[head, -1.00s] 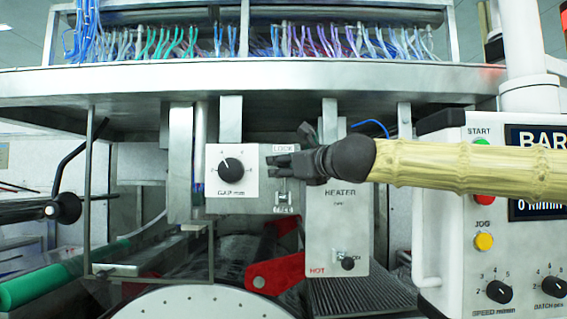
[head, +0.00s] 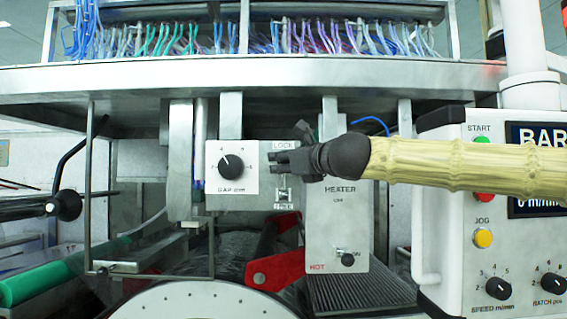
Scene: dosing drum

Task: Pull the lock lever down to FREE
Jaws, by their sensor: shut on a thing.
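The lock lever's small metal plate (head: 283,194) sits between the gap dial and the heater box, with a LOCK label (head: 283,145) above and a lower label, too small to read surely, below. My gripper (head: 272,163) reaches in from the right, its dark fingers level across the upper part of the plate, just under the LOCK label. It is shut on the lock lever there; the fingers hide most of the lever, so its exact angle cannot be told.
The gap dial (head: 231,166) is close to the left of my fingertips. The heater box (head: 337,230) with a small switch stands below my gripper. A control panel (head: 480,230) with buttons and knobs is at right. A red bracket (head: 275,270) and drum (head: 205,302) lie below.

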